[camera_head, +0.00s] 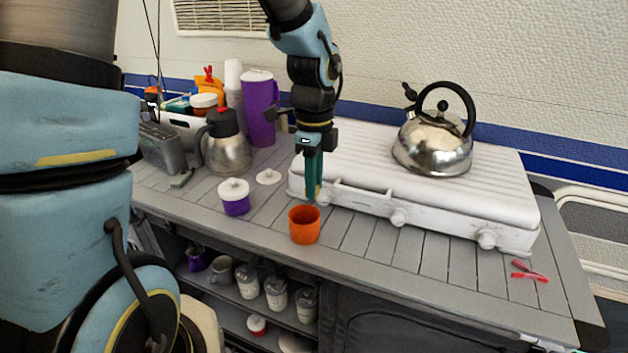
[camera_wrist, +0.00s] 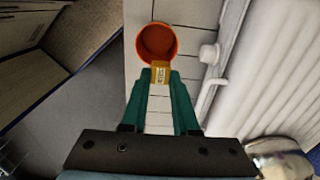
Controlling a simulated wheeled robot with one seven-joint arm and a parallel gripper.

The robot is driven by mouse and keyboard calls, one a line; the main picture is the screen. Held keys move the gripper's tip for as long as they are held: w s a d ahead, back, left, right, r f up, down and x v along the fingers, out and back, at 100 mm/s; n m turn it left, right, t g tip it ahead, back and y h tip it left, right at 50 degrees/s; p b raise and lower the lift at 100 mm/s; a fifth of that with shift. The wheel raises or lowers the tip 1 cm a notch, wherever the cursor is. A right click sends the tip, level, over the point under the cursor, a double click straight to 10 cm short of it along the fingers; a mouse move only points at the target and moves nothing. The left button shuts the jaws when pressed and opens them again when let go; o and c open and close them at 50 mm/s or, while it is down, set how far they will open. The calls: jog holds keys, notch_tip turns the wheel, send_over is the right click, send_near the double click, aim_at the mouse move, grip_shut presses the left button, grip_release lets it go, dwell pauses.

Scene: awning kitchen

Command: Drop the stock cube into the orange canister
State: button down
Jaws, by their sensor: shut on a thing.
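The orange canister (camera_head: 304,225) stands upright and open on the grey slatted counter, near its front edge. In the wrist view the orange canister (camera_wrist: 157,43) is just beyond my fingertips, and its inside looks empty. My gripper (camera_head: 314,196) points down above the counter, just behind and above the canister's rim. In the wrist view my gripper (camera_wrist: 160,84) is shut on the stock cube (camera_wrist: 160,71), a small yellow-orange block with a pale label. The cube overlaps the near rim of the canister in that view. In the head view the cube is hidden or too small to make out.
A white stove (camera_head: 430,185) with a steel kettle (camera_head: 434,140) stands right behind my gripper. A purple canister with a white lid (camera_head: 234,198) and a loose white lid (camera_head: 268,177) are to the left. A steel jug (camera_head: 225,145) stands behind them. A red clip (camera_head: 528,270) lies far right.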

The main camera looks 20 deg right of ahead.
jog(key=shift+f, duration=0.15)
jog(key=c, duration=0.6)
grip_release()
notch_tip(320, 180, up, 11)
jog(key=shift+b, duration=0.45)
jog(key=shift+f, duration=0.1)
jog(key=a+f+n, duration=0.3)
jog(key=a+n, duration=0.5)
jog(key=w+a+f+n+t, duration=0.1)
jog(key=a+f+n, duration=0.2)
jog(key=a+n, duration=0.5)
jog(key=a+f+n, duration=0.3)
jog(key=a+n, duration=0.6)
jog(key=shift+w+a+f+t, duration=0.25)
jog(key=shift+a+t, duration=0.05)
jog(key=shift+a, duration=0.05)
